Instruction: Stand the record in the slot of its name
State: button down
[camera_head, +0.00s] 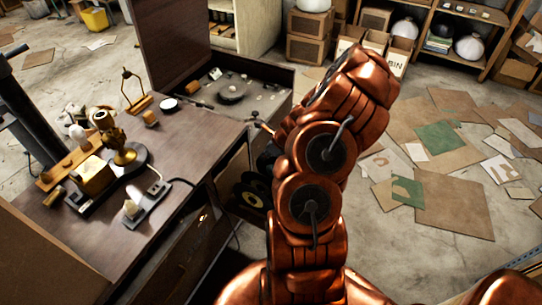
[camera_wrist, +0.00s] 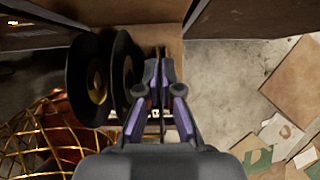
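In the wrist view, two black records stand on edge side by side at the left: a nearer one (camera_wrist: 88,80) with a yellow label and a second one (camera_wrist: 124,78) beside it. My gripper (camera_wrist: 157,70) is just to the right of them, its purple-edged fingers close together. A thin dark strip shows between the fingers; I cannot tell whether it is a record seen edge-on. In the head view, records with yellow labels (camera_head: 248,196) stand low beside the desk, partly behind my arm. My gripper is hidden there. No slot names can be read.
Cardboard sheets (camera_head: 455,205) cover the floor at right. Shelves with boxes (camera_head: 307,48) stand at the back.

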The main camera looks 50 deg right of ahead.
jog(key=shift+w+a+p, duration=0.2)
jog(key=shift+w+a, duration=0.05)
jog(key=shift+w, duration=0.6)
jog(key=shift+w+a+p, duration=0.2)
jog(key=shift+w, duration=0.65)
jog(key=shift+f+b, duration=0.6)
jog(key=shift+f, duration=1.3)
jog(key=shift+f, duration=0.4)
jog(key=c, duration=1.2)
grip_release()
jog(key=shift+c, duration=0.2)
jog(key=shift+r, duration=0.1)
jog(key=shift+s+f+p+v, duration=0.1)
jog(key=shift+s+p+v, duration=0.05)
jog(key=shift+p+v, duration=1.2)
jog(key=shift+s+f+p+v, duration=0.1)
jog(key=shift+s+p+v, duration=0.05)
jog(key=shift+p+v, duration=1.15)
jog(key=shift+s+f+p+v, duration=0.15)
jog(key=shift+p+v, duration=0.85)
jog(key=shift+v, duration=0.65)
jog(key=shift+d+r, duration=0.15)
